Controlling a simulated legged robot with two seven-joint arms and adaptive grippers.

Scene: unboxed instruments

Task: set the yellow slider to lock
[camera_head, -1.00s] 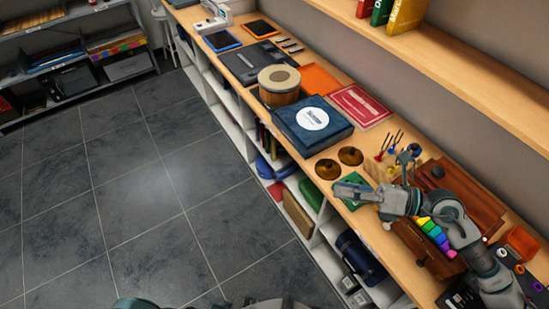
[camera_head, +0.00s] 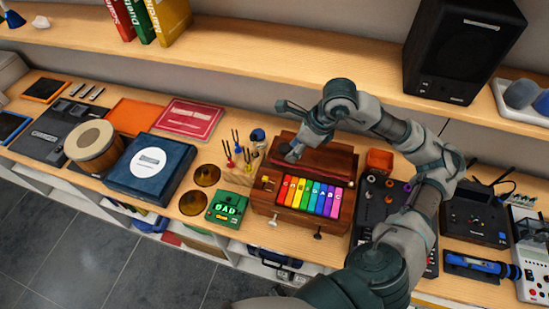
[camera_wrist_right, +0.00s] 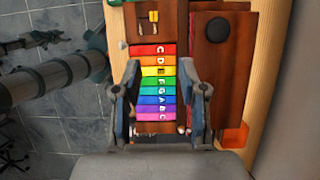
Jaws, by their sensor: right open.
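The yellow slider (camera_head: 268,182) sits in a slot at the left end of a wooden box (camera_head: 262,205) with rainbow keys (camera_head: 312,195). The slider also shows at the top of the right wrist view (camera_wrist_right: 153,16), beyond the red key. I cannot read any lock mark beside it. My right gripper (camera_head: 288,130) is open and empty above the back of the box, behind and above the slider. In the right wrist view its two fingers (camera_wrist_right: 160,70) frame the coloured keys from above, apart from the slider. My left gripper is not in view.
A dark wooden lid or panel (camera_head: 328,158) lies behind the keys. Tuning forks (camera_head: 234,150), a green tuner (camera_head: 227,208) and brass discs (camera_head: 207,175) stand close to the left. An orange tray (camera_head: 380,160) and a black pedal unit (camera_head: 372,205) are to the right. A shelf overhangs the back.

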